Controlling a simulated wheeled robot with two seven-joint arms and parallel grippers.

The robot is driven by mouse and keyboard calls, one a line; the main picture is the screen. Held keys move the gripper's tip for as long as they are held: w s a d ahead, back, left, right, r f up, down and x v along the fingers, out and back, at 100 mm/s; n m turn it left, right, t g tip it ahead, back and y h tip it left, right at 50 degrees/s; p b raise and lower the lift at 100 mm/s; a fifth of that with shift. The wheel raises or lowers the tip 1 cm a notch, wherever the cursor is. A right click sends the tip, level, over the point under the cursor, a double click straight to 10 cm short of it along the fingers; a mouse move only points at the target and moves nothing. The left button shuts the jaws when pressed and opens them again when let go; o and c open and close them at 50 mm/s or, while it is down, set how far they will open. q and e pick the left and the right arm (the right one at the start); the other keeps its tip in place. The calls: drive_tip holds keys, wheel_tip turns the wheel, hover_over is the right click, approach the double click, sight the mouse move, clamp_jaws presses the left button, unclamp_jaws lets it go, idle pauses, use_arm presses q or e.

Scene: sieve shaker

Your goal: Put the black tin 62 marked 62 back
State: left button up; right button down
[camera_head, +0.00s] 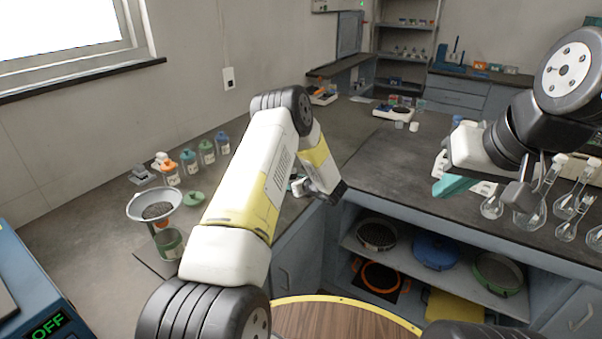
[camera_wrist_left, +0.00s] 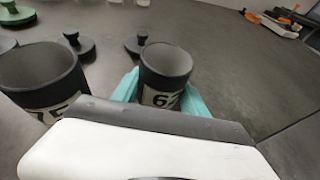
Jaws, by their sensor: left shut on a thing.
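The black tin marked 62 (camera_wrist_left: 166,82) is upright in the left wrist view, open at the top, with its pale label partly cut off by my gripper body. My left gripper (camera_wrist_left: 160,92) has its teal fingers on both sides of the tin and is shut on it. Whether the tin touches the counter is hard to tell. In the head view my left arm hides the tin. My right gripper (camera_head: 456,187) is at the right above the counter; one teal finger shows clearly, and its opening cannot be judged.
A larger black tin (camera_wrist_left: 42,80) with a partly hidden number stands left of tin 62. Dark knobbed lids (camera_wrist_left: 78,44) lie behind them. In the head view, glass flasks (camera_head: 530,212) stand near my right gripper, and a sieve funnel (camera_head: 153,205) stands left. Right of tin 62 the counter is clear.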

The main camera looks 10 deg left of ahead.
use_arm(q)
drive_tip(key=o, duration=1.4)
